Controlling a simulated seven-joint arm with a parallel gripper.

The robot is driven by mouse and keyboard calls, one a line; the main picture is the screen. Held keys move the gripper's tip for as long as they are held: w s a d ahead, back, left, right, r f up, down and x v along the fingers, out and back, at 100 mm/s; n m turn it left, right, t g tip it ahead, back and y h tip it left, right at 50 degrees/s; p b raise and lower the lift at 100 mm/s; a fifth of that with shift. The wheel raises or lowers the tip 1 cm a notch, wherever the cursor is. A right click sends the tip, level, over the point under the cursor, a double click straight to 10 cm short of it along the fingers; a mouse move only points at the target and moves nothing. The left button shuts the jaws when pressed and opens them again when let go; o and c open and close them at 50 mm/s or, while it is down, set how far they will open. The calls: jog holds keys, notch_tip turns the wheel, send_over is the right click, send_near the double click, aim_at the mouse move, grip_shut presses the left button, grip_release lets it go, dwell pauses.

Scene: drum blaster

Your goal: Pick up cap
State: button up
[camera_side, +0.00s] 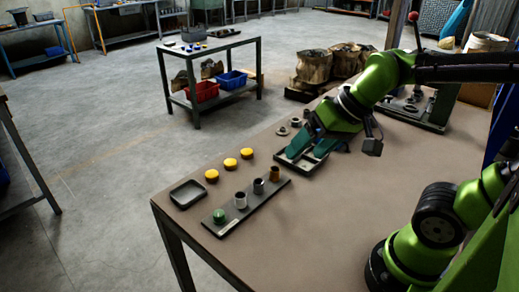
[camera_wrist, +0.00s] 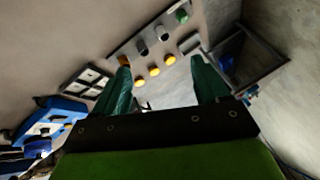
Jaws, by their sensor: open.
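Three yellow caps stand in a slanting row on the brown table: a near one (camera_side: 211,175), a middle one (camera_side: 230,163) and a far one (camera_side: 246,153). In the wrist view the same caps (camera_wrist: 169,58) (camera_wrist: 154,71) (camera_wrist: 139,82) show between and beyond my fingers. My gripper (camera_side: 305,155) is open and empty, with teal fingers, to the right of the caps in the side view. It appears above a grey compartment tray (camera_side: 285,161), apart from the caps. In the wrist view my gripper (camera_wrist: 160,62) has its fingers spread wide.
A dark strip (camera_side: 230,224) holds a green piece (camera_side: 219,215) and several cylinders beside the caps. An empty dark tray (camera_side: 187,195) lies near the table's left edge. Small round parts (camera_side: 282,131) lie behind my gripper. A green press-like fixture (camera_side: 440,105) stands at the back right.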

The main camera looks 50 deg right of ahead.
jog(key=w+d+f+m+g, duration=0.25)
jog(key=w+m, duration=0.55)
jog(key=w, duration=0.5)
jog(key=m+h, duration=0.2)
jog(key=m, duration=2)
send_over(230, 162)
jog(key=s, duration=0.2)
jog(key=shift+g, duration=0.25)
jog(key=s+x, duration=0.1)
jog(key=x, duration=0.3)
jog(key=s+x, duration=0.1)
jog(key=x, duration=0.4)
jog(key=s+f+x, duration=0.1)
jog(key=x, duration=0.4)
jog(key=shift+f, duration=0.1)
jog(key=shift+d+x, duration=0.15)
jog(key=shift+x, duration=1.15)
jog(key=shift+d+x, duration=0.1)
jog(key=shift+x, duration=1.25)
jog(key=shift+s, duration=0.15)
jog(key=c, duration=1.1)
